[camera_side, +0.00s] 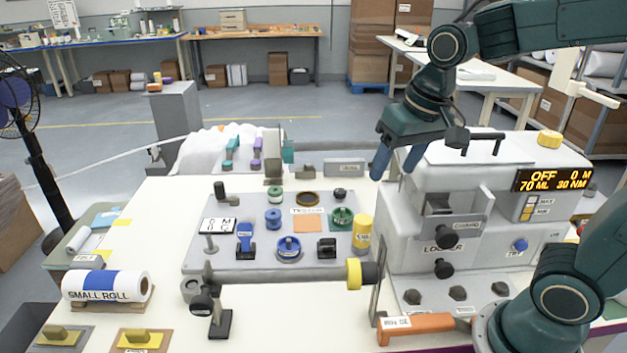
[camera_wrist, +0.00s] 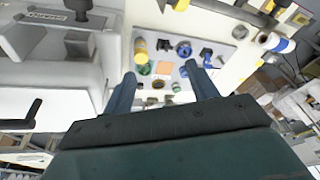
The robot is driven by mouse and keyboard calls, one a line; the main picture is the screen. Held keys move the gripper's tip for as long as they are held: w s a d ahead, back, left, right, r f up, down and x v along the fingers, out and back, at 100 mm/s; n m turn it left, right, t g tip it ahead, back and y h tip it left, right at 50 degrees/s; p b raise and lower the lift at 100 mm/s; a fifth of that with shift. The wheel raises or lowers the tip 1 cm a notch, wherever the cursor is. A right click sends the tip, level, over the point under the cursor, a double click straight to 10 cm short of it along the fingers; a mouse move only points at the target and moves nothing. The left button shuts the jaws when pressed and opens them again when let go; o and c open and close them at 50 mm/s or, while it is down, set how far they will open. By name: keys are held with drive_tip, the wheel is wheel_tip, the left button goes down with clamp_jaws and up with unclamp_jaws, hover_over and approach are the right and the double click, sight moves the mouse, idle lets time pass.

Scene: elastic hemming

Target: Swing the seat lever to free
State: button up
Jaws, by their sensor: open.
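No part carries a legible "seat" or "free" label, so I cannot tell for certain which one is the seat lever. Lever-like parts on the grey panel (camera_side: 205,258) include a blue lever-shaped piece (camera_side: 245,240) and a black-knobbed handle (camera_side: 222,190) at its back left. A black-knobbed lever (camera_side: 203,303) stands at the left end of the roller bar in front. My gripper (camera_side: 396,160) is open and empty, high behind the panel's right side and beside the white machine. In the wrist view my gripper (camera_wrist: 161,84) has its two fingers apart, with the panel showing beyond them.
The white machine (camera_side: 430,185) with a display reading OFF stands close to the right of my gripper. A yellow cylinder (camera_side: 362,232) stands at the panel's right edge. The roller bar (camera_side: 290,274) crosses the front. The small roll (camera_side: 105,286) lies at front left.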

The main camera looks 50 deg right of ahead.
drive_tip(key=w+f+m+g, duration=0.25)
drive_tip(key=w+f, duration=0.25)
drive_tip(key=w, duration=0.3)
drive_tip(key=m, duration=0.3)
hover_over(328, 239)
wheel_tip(328, 239, down, 8)
drive_tip(key=shift+r+g, duration=0.2)
drive_tip(key=shift+g, duration=0.15)
drive_tip(key=shift+f, duration=0.1)
wheel_tip(328, 239, down, 14)
drive_tip(key=shift+r, duration=0.25)
clamp_jaws()
